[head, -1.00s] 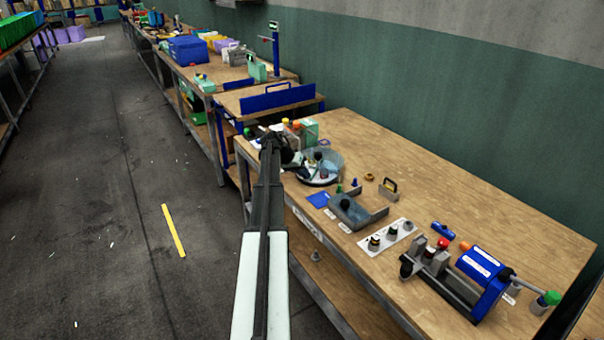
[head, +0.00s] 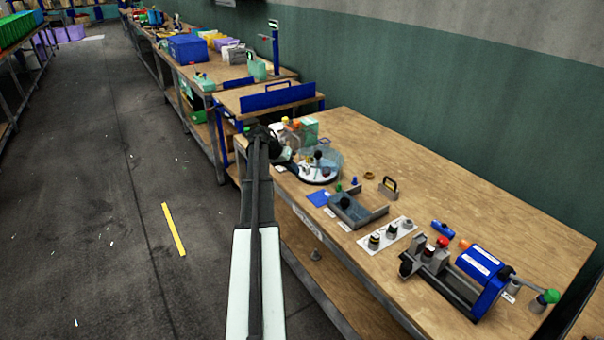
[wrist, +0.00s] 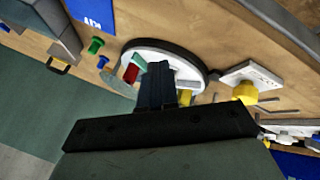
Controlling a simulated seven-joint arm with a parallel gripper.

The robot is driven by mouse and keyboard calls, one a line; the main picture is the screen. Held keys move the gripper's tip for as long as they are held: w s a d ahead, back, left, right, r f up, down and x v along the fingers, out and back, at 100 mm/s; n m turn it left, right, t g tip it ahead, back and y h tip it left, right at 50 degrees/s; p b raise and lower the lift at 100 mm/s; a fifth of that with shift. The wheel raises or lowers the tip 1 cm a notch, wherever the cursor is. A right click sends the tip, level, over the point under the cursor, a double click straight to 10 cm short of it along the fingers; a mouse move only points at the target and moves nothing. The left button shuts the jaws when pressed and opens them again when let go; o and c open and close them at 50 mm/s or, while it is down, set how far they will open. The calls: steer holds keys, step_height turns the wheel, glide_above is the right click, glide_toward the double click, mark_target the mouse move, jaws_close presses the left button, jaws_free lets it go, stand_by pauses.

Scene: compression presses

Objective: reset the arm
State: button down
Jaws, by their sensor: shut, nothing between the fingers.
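My arm reaches forward along the left edge of the workbench (head: 450,170) in the head view. Its dark end is by the bench's far left corner, and the fingers are hard to make out there. In the wrist view my gripper (wrist: 157,76) is shut and empty, with its fingers together. It points towards a round white dish (wrist: 187,57), which the fingers partly cover. The same round dish (head: 318,179) stands on the bench in the head view, to the right of my arm's end.
Near the dish are a blue card (head: 318,199), a grey open tray (head: 362,213) and a white plate with knobs (head: 378,243). A blue press (head: 484,276) stands at the near right. A blue-railed table (head: 277,96) adjoins the far end. The floor (head: 100,220) at left is open.

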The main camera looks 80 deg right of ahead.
steer(key=v, duration=0.7)
steer(key=shift+a, duration=0.25)
steer(key=shift+r+n, duration=0.1)
steer(key=shift+n, duration=0.2)
